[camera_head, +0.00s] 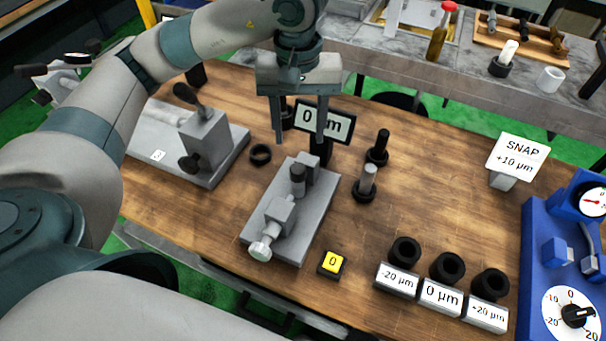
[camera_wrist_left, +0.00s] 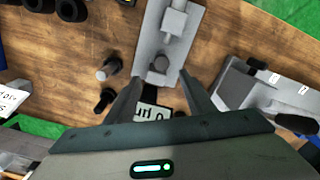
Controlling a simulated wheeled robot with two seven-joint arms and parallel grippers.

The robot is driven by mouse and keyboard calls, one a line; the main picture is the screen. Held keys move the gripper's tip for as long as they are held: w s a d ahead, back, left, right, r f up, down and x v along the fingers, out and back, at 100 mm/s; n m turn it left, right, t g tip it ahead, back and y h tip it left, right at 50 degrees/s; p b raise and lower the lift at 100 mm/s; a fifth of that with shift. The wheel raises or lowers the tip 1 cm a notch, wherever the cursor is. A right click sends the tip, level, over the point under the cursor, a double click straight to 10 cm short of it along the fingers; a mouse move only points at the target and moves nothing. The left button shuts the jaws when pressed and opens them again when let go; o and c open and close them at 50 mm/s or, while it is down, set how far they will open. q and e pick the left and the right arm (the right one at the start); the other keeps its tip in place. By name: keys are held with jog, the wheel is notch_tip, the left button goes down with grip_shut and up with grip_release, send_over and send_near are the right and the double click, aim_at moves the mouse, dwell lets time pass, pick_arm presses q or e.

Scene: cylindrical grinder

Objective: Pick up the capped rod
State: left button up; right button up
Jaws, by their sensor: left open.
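Two short upright rods stand on the wooden table right of the grey fixture. One is a grey rod (camera_head: 368,178) in a wide black base. The other is an all-black rod (camera_head: 379,147) just behind it. I cannot tell for certain which is the capped rod. In the left wrist view the grey rod (camera_wrist_left: 106,69) and black rod (camera_wrist_left: 104,101) lie left of the fingers. My left gripper (camera_head: 299,138) is open and empty, pointing down above the fixture's far end, left of both rods. It also shows in the left wrist view (camera_wrist_left: 162,88). My right gripper is not in view.
The grey fixture (camera_head: 262,225) stands below my left gripper, with a "0 µm" sign (camera_head: 322,122) behind. A black ring (camera_head: 260,154) lies left. Labelled black rings (camera_head: 447,267) and a blue gauge (camera_head: 535,240) are at right. Bare table lies right of the rods.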

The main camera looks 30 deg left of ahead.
aim_at(299, 169)
pick_arm(q)
jog(key=shift+s+f+p, duration=0.2)
jog(key=shift+f+p, duration=0.1)
jog(key=shift+f, duration=0.65)
notch_tip(299, 169, down, 4)
jog(key=shift+r+p, duration=0.1)
jog(key=shift+p, duration=0.45)
notch_tip(299, 169, down, 5)
jog(key=shift+r+p, duration=0.1)
jog(key=shift+p, duration=0.7)
jog(key=shift+f, duration=0.8)
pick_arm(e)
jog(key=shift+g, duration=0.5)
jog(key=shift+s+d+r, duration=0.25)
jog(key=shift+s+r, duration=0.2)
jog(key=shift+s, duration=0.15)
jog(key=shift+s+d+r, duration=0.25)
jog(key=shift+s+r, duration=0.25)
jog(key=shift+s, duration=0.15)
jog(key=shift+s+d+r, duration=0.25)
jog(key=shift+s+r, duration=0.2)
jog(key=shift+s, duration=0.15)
